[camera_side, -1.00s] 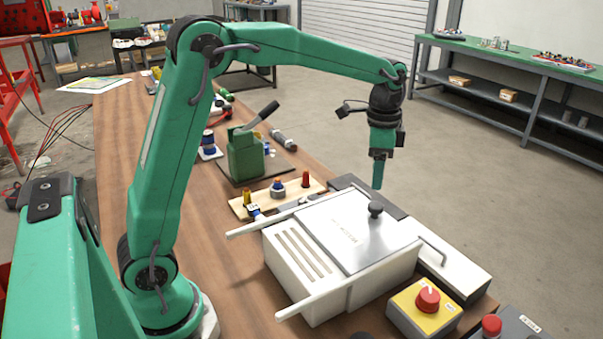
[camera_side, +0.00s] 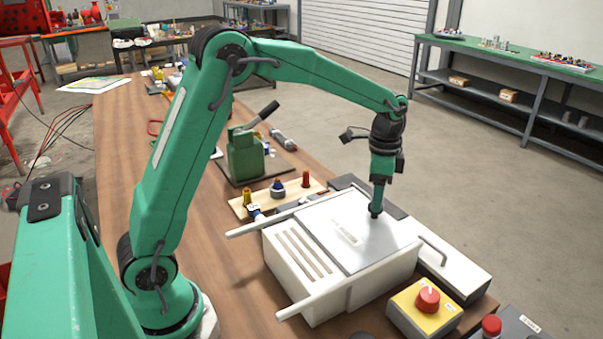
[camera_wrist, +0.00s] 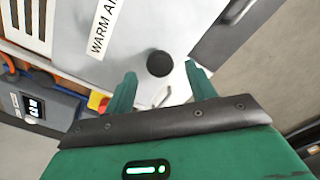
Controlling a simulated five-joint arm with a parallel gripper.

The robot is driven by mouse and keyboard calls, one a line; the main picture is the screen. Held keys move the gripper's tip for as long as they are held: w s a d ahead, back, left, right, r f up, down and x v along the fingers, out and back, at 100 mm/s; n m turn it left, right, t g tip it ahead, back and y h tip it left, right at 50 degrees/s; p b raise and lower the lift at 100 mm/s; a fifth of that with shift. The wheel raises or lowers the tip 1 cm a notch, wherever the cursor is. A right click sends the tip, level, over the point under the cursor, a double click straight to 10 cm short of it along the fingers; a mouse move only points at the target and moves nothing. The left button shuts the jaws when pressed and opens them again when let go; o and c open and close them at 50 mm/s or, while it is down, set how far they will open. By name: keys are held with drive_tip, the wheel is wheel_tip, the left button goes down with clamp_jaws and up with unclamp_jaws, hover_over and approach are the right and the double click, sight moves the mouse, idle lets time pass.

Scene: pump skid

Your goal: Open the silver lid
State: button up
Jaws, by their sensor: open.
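The silver lid (camera_side: 335,236) lies flat and closed on top of a white box (camera_side: 300,290) in the side view. Its label faces up. In the wrist view the lid (camera_wrist: 120,70) fills the upper middle. A round black knob (camera_wrist: 160,64) stands on the lid. My gripper (camera_side: 376,208) is right above the lid's far right part, at the knob, which it mostly hides in the side view. In the wrist view my gripper (camera_wrist: 162,82) has its two green fingers apart, with the knob between and just beyond their tips.
A yellow box with a red knob (camera_side: 428,299) sits at the front right. White rails run along both sides of the box. A green lever press (camera_side: 246,155) and a wooden block with coloured pegs (camera_side: 280,198) stand behind it.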

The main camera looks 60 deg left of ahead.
drive_tip(key=shift+f, duration=1.25)
clamp_jaws()
